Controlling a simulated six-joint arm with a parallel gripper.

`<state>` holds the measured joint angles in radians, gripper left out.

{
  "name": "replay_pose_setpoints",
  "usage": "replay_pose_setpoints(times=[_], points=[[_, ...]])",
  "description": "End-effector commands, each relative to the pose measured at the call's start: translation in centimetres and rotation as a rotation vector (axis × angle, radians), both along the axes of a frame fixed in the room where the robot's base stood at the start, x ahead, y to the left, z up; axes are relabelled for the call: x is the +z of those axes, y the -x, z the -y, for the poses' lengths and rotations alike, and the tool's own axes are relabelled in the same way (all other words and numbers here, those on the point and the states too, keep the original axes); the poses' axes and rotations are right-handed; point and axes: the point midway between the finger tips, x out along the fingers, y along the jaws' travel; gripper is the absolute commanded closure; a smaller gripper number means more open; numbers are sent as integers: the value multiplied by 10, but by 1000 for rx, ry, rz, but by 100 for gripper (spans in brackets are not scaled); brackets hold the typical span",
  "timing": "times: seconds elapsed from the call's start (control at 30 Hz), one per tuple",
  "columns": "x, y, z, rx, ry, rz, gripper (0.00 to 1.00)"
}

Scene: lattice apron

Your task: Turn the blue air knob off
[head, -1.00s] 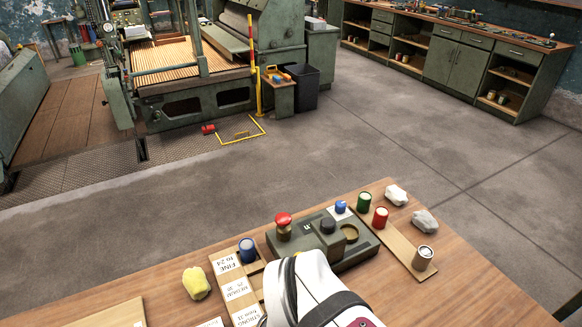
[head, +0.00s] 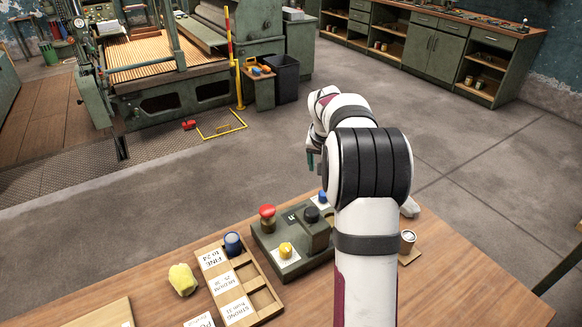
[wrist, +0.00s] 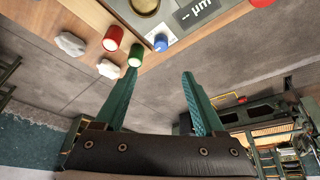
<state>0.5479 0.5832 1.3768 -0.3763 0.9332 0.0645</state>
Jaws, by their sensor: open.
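The blue knob (head: 323,197) is at the far right corner of the green control box (head: 262,240), partly hidden behind my arm. In the wrist view the blue knob (wrist: 160,43) lies just beyond my fingertips, on a pale plate. My gripper (wrist: 160,74) is open and empty, its two teal fingers apart with the knob showing ahead of the gap. In the head view one teal finger of my gripper (head: 311,160) shows above and beyond the box. I cannot tell which way the knob is turned.
A green can (wrist: 136,55), a red can (wrist: 113,38) and pale lumps (wrist: 70,44) are near my left finger. A labelled wooden tray (head: 240,285) stands left.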

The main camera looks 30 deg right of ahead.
Motion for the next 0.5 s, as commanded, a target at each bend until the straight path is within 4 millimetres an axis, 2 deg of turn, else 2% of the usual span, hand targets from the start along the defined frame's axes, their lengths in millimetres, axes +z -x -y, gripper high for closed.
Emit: replay_pose_setpoints(times=[0.17, 0.4, 0.5], points=[[-39, -10, 9, 1, -4, -5, 29], [-104, -30, 28, 0, -5, -4, 29], [-123, -35, 34, 1, -5, -2, 29]])
